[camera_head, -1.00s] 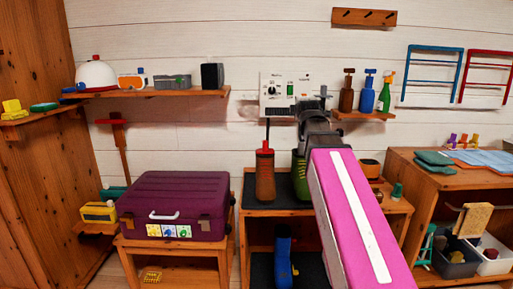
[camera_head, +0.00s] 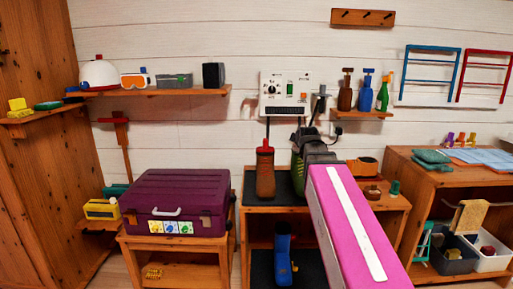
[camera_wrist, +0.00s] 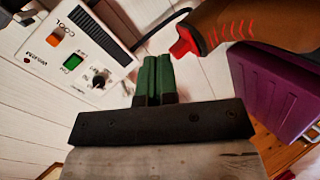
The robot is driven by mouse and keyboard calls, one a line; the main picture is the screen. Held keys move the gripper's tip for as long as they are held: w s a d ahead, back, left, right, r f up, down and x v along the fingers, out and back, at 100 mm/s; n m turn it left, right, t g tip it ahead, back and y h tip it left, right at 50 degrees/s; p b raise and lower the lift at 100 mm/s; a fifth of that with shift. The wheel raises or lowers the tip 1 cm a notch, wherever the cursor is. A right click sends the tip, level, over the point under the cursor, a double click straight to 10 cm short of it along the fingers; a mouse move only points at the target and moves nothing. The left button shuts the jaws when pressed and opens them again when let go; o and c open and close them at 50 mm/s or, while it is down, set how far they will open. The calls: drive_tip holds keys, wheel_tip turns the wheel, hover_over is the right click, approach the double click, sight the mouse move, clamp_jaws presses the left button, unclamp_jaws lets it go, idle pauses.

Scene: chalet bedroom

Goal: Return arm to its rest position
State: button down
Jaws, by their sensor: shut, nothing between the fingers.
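In the wrist view, my gripper (camera_wrist: 157,72) is shut, its green fingers side by side with nothing between them. In the head view, my pink arm (camera_head: 350,225) reaches up from the lower right to a dark wrist (camera_head: 315,150) in front of the boot shelf. The fingers cannot be made out clearly there.
A brown boot (camera_head: 265,174) and a partly hidden green boot (camera_head: 299,172) stand near my wrist. The white control panel (camera_head: 286,90) is on the wall behind. A purple case (camera_head: 175,200) sits left; a wooden shelf unit (camera_head: 440,176) stands right.

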drive_tip(key=s+f+m+g, duration=0.3)
drive_tip(key=s+f+m, duration=0.15)
drive_tip(key=f, duration=0.75)
drive_tip(key=s+f+m+g, duration=0.3)
drive_tip(key=s+f+g, duration=0.15)
drive_tip(key=f, duration=0.65)
drive_tip(key=s+f+m+g, duration=0.5)
drive_tip(key=s+f+m, duration=0.1)
drive_tip(key=s+f, duration=0.8)
drive_tip(key=shift+d+f, duration=0.4)
drive_tip(key=shift+f, duration=0.25)
drive_tip(key=shift+s, duration=0.1)
